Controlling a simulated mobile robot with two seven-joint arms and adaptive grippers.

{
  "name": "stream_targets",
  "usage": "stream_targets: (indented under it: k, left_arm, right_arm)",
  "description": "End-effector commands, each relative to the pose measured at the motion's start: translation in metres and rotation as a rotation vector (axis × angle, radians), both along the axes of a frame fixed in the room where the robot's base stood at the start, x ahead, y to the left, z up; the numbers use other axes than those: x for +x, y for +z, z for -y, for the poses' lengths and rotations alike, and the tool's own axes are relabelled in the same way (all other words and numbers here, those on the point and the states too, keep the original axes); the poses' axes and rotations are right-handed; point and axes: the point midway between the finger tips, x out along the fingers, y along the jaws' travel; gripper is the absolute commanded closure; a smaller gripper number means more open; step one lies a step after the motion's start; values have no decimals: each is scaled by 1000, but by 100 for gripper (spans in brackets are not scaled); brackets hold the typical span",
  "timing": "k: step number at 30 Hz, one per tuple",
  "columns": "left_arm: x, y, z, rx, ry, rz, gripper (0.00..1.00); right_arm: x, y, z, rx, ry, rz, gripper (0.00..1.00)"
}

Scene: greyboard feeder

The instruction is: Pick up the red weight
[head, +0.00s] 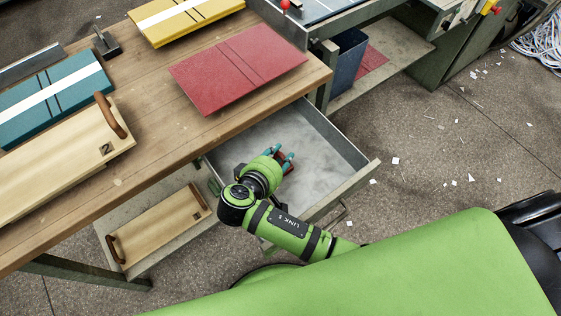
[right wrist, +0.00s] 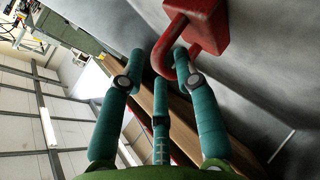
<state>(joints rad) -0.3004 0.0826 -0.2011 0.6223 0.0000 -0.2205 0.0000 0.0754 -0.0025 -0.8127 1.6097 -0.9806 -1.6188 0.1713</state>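The red weight (head: 283,160) is in the open grey drawer (head: 335,140), partly hidden by my right gripper (head: 279,156) in the head view. In the right wrist view the weight (right wrist: 207,25) is a red block with a curved red handle at the upper right. The teal fingers of my right gripper (right wrist: 157,62) are spread apart. The handle lies at the tips of the middle and right fingers, and the left finger stands clear of it. Whether any finger touches the handle cannot be told. My left gripper is not in view.
The wooden table (head: 150,75) above the drawer holds a red board (head: 238,68), a yellow board (head: 185,17), a teal board (head: 50,100) and a wooden board with a handle (head: 60,165). Another wooden board (head: 160,228) lies on the shelf below. The drawer walls surround my right gripper.

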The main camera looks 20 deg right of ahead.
Motion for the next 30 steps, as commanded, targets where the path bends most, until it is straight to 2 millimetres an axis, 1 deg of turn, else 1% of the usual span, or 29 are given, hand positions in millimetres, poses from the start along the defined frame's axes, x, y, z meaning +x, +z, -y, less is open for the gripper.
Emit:
stream_targets:
  k: [1,4,11,13,14,26,30]
  left_arm:
    - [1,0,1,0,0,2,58]
    - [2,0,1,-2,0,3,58]
    - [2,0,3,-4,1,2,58]
    - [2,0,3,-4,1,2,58]
    - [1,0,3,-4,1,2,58]
    - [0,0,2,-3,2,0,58]
    - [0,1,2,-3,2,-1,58]
  right_arm:
    - [4,-3,4,-4,0,0,68]
    - [8,-6,7,1,-1,-1,68]
    - [8,-7,8,1,0,-1,68]
    - [8,-7,8,1,-1,-1,92]
    - [8,-7,8,1,-1,-1,100]
    - [9,-5,8,1,0,2,100]
    - [9,3,8,2,-1,3,100]
